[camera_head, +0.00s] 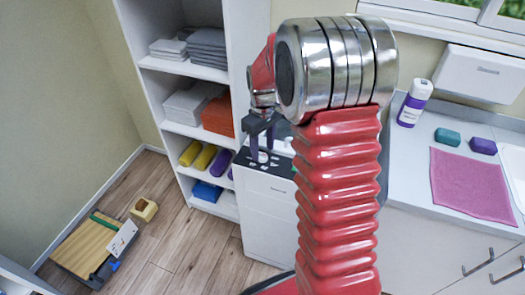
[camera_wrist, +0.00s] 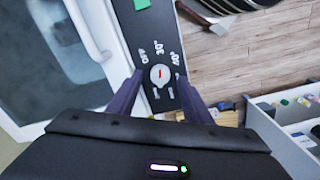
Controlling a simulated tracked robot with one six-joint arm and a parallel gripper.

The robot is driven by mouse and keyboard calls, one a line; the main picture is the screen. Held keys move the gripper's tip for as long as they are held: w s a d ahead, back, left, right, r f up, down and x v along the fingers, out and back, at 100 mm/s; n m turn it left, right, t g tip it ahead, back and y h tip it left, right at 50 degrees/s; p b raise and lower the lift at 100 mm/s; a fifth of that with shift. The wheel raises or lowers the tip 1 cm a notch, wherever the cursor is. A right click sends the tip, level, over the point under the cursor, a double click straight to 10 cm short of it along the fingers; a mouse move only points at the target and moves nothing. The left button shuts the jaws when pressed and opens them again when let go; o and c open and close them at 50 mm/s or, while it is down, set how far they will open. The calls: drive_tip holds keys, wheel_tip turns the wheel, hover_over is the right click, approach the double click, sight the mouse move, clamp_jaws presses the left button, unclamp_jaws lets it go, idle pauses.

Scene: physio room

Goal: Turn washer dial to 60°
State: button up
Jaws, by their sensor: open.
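The washer is a white machine (camera_head: 268,215) below and behind my arm in the head view. Its dark control panel (camera_wrist: 170,38) shows in the wrist view, with OFF, 30° and 40° printed on it; other labels are partly hidden. The dial (camera_wrist: 160,75) is a round pale knob with a red mark, which points roughly towards the OFF and 30° side. My gripper (camera_wrist: 157,82) is open, with one dark purple finger on each side of the dial. Contact cannot be told. In the head view my gripper (camera_head: 262,145) points down over the panel.
A shelf unit (camera_head: 185,68) with towels and rolls stands left of the washer. A counter (camera_head: 411,161) with a bottle (camera_head: 415,103) and a pink cloth (camera_head: 473,184) is at the right. A wooden-topped platform (camera_head: 90,247) lies on the floor at the left. Open floor lies between.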

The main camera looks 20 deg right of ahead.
sight(263, 154)
wheel_tip(263, 154, up, 12)
idle(0.5)
drive_tip(key=shift+d, duration=0.2)
